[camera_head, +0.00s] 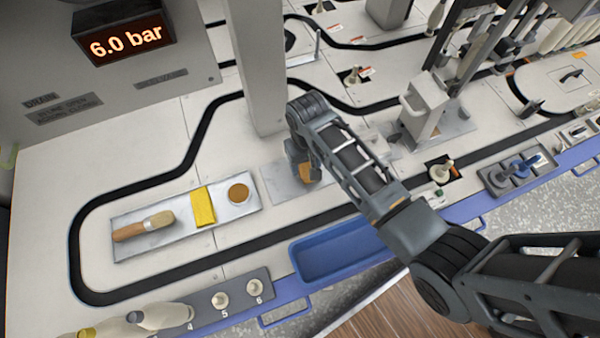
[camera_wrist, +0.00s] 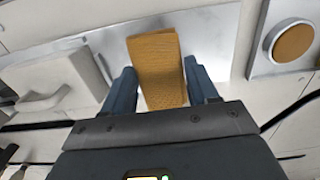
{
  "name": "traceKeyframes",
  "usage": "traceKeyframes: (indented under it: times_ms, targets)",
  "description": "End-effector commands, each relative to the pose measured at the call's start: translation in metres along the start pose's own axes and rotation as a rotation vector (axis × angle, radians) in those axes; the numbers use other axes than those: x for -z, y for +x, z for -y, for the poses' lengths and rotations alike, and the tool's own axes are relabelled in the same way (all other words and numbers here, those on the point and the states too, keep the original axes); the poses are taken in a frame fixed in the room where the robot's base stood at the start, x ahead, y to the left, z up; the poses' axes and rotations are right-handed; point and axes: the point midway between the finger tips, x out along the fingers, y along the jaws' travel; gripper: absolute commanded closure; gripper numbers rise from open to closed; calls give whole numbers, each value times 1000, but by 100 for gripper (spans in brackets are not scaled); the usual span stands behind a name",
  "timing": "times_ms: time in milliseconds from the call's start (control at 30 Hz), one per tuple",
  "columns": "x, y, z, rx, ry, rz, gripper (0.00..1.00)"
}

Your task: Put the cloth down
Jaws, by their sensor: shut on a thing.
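My gripper (camera_wrist: 163,90) is shut on an orange-yellow folded cloth (camera_wrist: 157,65), which sits between its two fingers in the wrist view. In the head view the cloth (camera_head: 309,172) shows partly behind my gripper (camera_head: 303,168), over a grey metal plate (camera_head: 283,190). I cannot tell whether the cloth touches the plate. To the left lies a metal tray (camera_head: 170,220) holding a wooden-handled brush (camera_head: 143,226), a yellow block (camera_head: 203,206) and a round tin with a brown top (camera_head: 239,192). The tin also shows at the right of the wrist view (camera_wrist: 292,42).
A pale column (camera_head: 259,70) stands just behind my gripper. A blue bin (camera_head: 335,252) is at the front edge, with a numbered bobbin rack (camera_head: 235,300) to its left. A grey box-shaped device (camera_head: 424,105) stands to the right. A black track groove runs around the tray.

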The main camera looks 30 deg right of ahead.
Motion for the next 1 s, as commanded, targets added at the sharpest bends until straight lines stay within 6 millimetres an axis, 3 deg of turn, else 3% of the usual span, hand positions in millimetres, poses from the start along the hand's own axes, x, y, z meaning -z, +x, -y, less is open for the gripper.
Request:
traceKeyframes:
  times_ms: [267,500,900,933,1000]
  targets:
    - [4,15,14,0,1,1,66]
    - [4,48,13,0,2,1,66]
    - [4,51,13,0,1,1,66]
    - [4,51,13,0,1,1,41]
    - [4,51,13,0,1,0,34]
